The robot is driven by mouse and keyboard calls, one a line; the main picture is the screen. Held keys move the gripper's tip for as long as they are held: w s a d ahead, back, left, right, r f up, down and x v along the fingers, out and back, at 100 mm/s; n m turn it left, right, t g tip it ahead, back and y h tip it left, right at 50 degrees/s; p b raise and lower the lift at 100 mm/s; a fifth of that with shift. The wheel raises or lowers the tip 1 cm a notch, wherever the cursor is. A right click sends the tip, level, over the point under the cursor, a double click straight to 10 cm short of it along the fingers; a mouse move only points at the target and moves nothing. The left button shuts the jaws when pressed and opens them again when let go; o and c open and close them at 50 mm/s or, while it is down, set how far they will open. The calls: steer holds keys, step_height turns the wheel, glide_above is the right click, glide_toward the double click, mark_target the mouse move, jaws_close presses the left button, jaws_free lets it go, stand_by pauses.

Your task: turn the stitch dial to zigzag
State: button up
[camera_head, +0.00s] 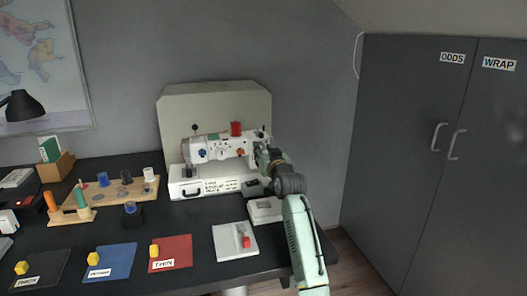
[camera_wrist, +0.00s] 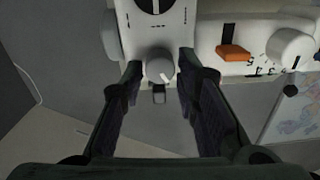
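The white sewing machine (camera_head: 228,150) stands on the dark desk in front of a pale panel. My gripper (camera_head: 264,152) is at the right end of its head; its fingertips are unclear in the head view. In the wrist view my gripper (camera_wrist: 159,78) is open, one finger on each side of a small grey-white knob (camera_wrist: 160,68) with a pointer line. Gaps show between knob and fingers. Beyond it is a black round dial (camera_wrist: 155,5), partly cut off. To the right are an orange lever (camera_wrist: 233,53) and a larger white dial (camera_wrist: 290,47) with marks. I cannot tell which is the stitch dial.
A white tray (camera_head: 228,249) with a red item lies at the desk's front. Red (camera_head: 171,252), blue (camera_head: 109,262) and black mats lie left of it. A wooden spool rack (camera_head: 118,190) stands behind. Dark cupboards (camera_head: 405,120) stand at the right.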

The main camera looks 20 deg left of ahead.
jaws_close()
steer(key=shift+m, duration=0.4)
steer(key=m+p, duration=0.3)
steer(key=m, duration=0.2)
steer(key=shift+m, duration=0.4)
steer(key=m+p, duration=0.2)
steer(key=m, duration=0.3)
steer(key=shift+p, duration=0.4)
steer(key=shift+f+m, duration=0.1)
steer(key=shift+m, duration=0.3)
steer(key=shift+o, duration=2.3)
jaws_free()
